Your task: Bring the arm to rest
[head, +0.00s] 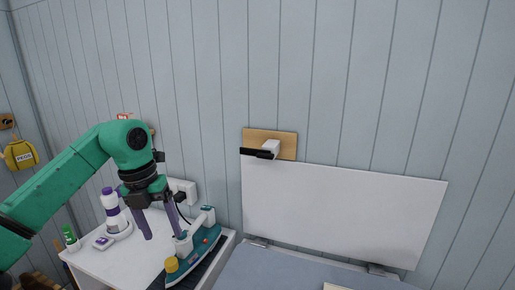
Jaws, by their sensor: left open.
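My left arm is green and comes in from the left, bending down at its elbow. My left gripper (158,220) is open and empty, with its two purple-grey fingers pointing down over the white counter top (97,278). The fingers hang near a teal iron (203,240); I cannot tell whether the right finger touches it. My right gripper is not in view.
A white bottle with a purple cap (112,208), a small green bottle (70,238) and a small white device (102,242) stand at the left. A raised white lid (340,210) leans at the wall. A wooden plaque (288,137) hangs above it.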

